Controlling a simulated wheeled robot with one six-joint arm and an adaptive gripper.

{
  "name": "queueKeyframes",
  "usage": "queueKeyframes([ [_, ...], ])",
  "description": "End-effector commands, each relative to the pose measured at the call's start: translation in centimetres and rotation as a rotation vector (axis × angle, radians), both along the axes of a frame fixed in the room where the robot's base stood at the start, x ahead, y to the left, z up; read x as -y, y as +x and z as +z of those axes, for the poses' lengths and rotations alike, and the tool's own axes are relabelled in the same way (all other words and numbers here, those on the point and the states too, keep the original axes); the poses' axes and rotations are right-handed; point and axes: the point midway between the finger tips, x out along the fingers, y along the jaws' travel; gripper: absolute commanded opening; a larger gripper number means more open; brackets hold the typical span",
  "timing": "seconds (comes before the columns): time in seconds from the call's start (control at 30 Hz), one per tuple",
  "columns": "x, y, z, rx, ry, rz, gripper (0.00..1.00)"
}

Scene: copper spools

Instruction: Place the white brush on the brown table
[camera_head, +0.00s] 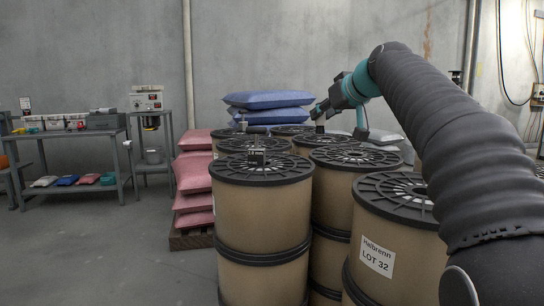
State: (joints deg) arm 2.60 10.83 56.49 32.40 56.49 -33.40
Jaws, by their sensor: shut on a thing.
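My gripper (318,112) is at the end of my arm, above the rear spools right of the picture's middle. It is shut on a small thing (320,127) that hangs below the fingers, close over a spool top. The thing is too small and dark here to tell whether it is the white brush. I see no clear white brush elsewhere. No brown table shows; the workbench (72,133) at the left is grey.
Several tan spools with black flanges stand close together, one in front (262,205) bearing a small grey object (257,155). Pink sacks (193,172) and blue sacks (268,100) are stacked behind. A grey stand (152,152) holds a machine. The floor at left is clear.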

Motion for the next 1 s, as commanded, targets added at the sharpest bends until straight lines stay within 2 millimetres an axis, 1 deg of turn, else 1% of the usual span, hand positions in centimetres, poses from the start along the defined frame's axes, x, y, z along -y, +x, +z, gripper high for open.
queueKeyframes([
  [0.33, -4.7, 4.3, -4.0, -0.003, 0.000, -0.002, 0.00],
  [0.5, -6.8, 6.3, -5.7, -0.002, 0.001, -0.004, 0.00],
  [0.63, -7.7, 7.1, -6.5, -0.001, -0.001, -0.005, 0.00],
  [0.77, -8.0, 7.4, -7.1, -0.001, 0.000, -0.006, 0.00],
  [0.9, -8.0, 7.3, -9.1, -0.003, 0.001, -0.007, 0.00],
  [1.0, -8.0, 7.3, -10.2, -0.002, 0.001, -0.006, 0.00],
])
